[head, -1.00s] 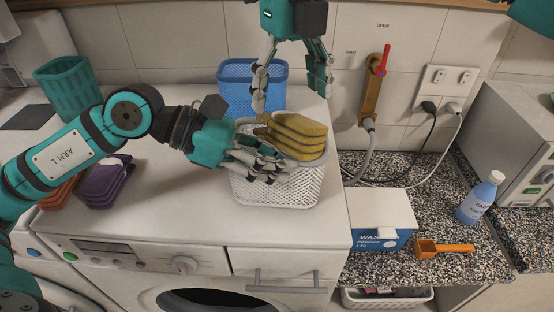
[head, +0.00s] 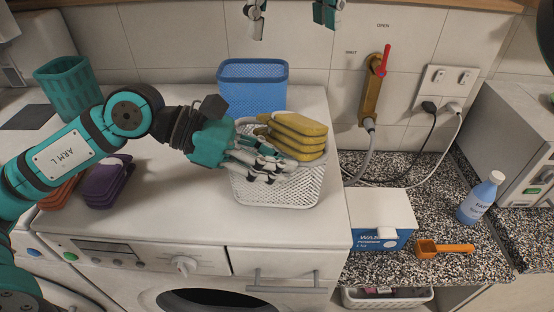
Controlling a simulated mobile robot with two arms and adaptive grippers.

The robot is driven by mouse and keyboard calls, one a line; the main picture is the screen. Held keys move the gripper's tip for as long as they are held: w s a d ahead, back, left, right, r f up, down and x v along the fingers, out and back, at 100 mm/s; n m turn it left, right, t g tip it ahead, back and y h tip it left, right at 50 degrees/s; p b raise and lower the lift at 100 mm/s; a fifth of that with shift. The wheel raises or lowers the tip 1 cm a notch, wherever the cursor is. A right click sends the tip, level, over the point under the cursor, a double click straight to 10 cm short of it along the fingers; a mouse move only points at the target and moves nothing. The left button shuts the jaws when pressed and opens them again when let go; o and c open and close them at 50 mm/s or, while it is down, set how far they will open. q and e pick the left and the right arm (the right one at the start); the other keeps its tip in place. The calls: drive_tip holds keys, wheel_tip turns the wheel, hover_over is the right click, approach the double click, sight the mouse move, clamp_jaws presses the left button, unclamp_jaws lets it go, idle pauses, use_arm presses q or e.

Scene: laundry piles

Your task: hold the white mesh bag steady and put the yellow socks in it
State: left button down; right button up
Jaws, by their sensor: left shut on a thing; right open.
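The white mesh bag (head: 285,190) stands upright on the white washing machine top. The yellow socks (head: 298,133), a folded stack, rest in its mouth and stick up above the rim. My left gripper (head: 280,168) is shut on the front left rim of the bag, and its fingers cover part of it. My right gripper (head: 292,22) is open and empty, high above the bag at the top edge of the view. How deep the socks reach into the bag is hidden.
A blue basket (head: 252,88) stands right behind the bag. A teal basket (head: 68,86), purple socks (head: 106,182) and orange socks (head: 60,192) are at the left. A box (head: 380,220), an orange scoop (head: 444,248) and a bottle (head: 481,198) stand on the right counter.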

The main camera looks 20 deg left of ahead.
use_arm(q)
drive_tip(key=shift+f, duration=0.1)
drive_tip(key=c, duration=1.4)
unclamp_jaws()
drive_tip(key=shift+a, duration=0.1)
drive_tip(key=v, duration=1.2)
